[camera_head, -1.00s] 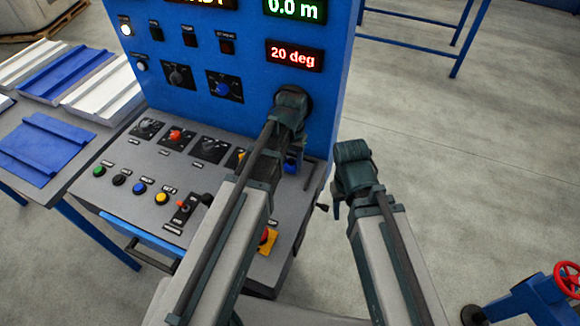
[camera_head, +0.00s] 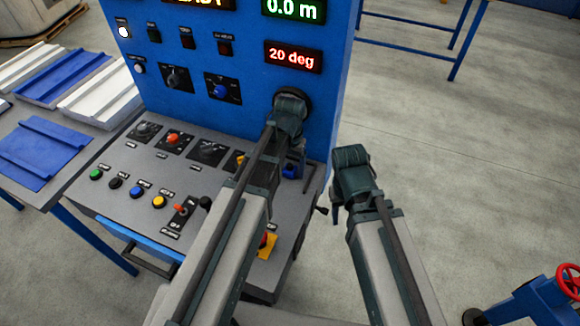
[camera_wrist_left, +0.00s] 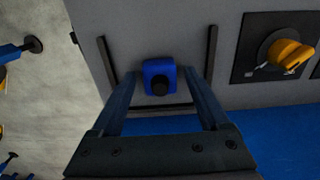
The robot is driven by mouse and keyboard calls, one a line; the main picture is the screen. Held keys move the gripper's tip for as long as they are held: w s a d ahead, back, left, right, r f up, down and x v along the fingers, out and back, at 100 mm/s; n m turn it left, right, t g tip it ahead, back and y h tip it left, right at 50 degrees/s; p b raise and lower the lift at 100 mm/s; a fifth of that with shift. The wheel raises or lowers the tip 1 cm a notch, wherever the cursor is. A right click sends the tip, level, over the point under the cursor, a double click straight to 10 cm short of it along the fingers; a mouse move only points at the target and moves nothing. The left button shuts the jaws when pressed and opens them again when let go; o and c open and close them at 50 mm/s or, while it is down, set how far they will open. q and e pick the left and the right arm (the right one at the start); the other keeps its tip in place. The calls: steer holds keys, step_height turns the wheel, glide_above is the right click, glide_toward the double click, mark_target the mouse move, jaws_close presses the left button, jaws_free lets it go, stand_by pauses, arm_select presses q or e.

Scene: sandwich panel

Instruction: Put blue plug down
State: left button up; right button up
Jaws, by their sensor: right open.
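The blue plug (camera_head: 289,171) stands on the right part of the grey console top, below the upright blue panel. In the left wrist view the blue plug (camera_wrist_left: 160,70), with a black round end facing the camera, sits inside a black bracket outline (camera_wrist_left: 211,50). My left gripper (camera_head: 296,158) is over it. Its two fingers are spread on either side of the plug, with a visible gap on each side. The plug's underside is hidden. My right gripper (camera_head: 337,208) is open and empty, off the console's right edge above the floor.
A yellow knob (camera_wrist_left: 290,55) is beside the bracket. A red emergency button (camera_head: 266,241) on a yellow plate is nearer the front, partly behind my left arm. Several other knobs and buttons cover the console. A table with blue and white panels (camera_head: 45,148) stands left.

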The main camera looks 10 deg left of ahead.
mark_target(290, 165)
arm_select(q)
step_height(290, 165, up, 13)
steer(key=p, duration=1.3)
steer(key=s+d, duration=0.2)
steer(key=s, duration=0.5)
steer(key=s+d+m+y, duration=0.1)
steer(key=s+d, duration=0.2)
steer(key=s, duration=0.3)
steer(key=shift+s+d+m, duration=0.25)
steer(key=shift+s+m, duration=0.05)
steer(key=shift+s, duration=0.1)
steer(key=shift+r, duration=0.1)
